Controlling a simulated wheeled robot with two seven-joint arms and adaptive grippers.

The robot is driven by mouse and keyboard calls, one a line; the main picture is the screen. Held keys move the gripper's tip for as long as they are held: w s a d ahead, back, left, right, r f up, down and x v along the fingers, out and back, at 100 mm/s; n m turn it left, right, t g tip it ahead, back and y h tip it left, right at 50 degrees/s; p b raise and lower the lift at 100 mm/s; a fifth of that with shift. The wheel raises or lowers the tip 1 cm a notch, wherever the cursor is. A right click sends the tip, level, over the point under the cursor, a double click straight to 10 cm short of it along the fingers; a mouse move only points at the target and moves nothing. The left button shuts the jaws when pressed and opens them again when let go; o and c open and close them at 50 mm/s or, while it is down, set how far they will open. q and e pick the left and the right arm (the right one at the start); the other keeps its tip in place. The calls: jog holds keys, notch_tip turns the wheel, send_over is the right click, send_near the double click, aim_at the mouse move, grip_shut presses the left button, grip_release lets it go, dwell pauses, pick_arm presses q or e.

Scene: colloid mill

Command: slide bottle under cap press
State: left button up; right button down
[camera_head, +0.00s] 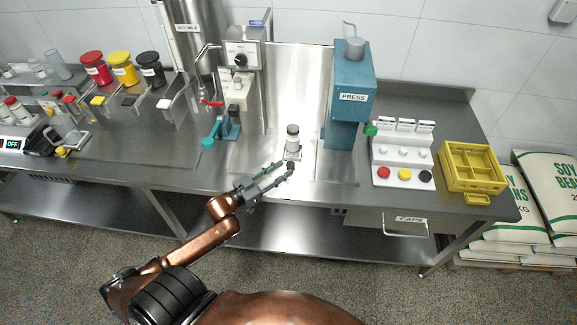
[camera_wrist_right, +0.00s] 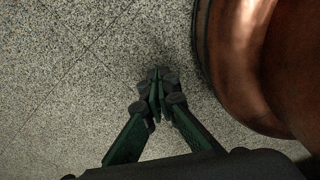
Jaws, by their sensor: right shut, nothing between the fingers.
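The bottle (camera_head: 292,140), pale with a dark top, stands upright on the bright metal plate left of the blue press. The cap press (camera_head: 349,95), labelled PRESS, stands at the back of the counter. My left gripper (camera_head: 287,170) reaches in from the front left, close to the bottle's foot. Its fingers look apart; whether they touch the bottle is too small to tell. My right gripper (camera_wrist_right: 155,95) shows in the right wrist view, shut and empty above the speckled floor.
A white stand with red, yellow and black caps (camera_head: 403,160) and a yellow divided crate (camera_head: 474,192) are right of the press. The mill (camera_head: 240,75) and a teal-handled part (camera_head: 208,143) are left of the bottle. The counter's front edge runs below the left gripper.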

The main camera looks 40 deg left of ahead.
aim_at(287, 167)
pick_arm(q)
jog(key=shift+x, duration=0.8)
jog(key=shift+w+d, duration=0.1)
jog(key=shift+w, duration=0.6)
grip_shut()
pick_arm(e)
jog(key=shift+w+f, duration=0.15)
jog(key=shift+w, duration=0.3)
pick_arm(q)
jog(key=shift+d, duration=0.1)
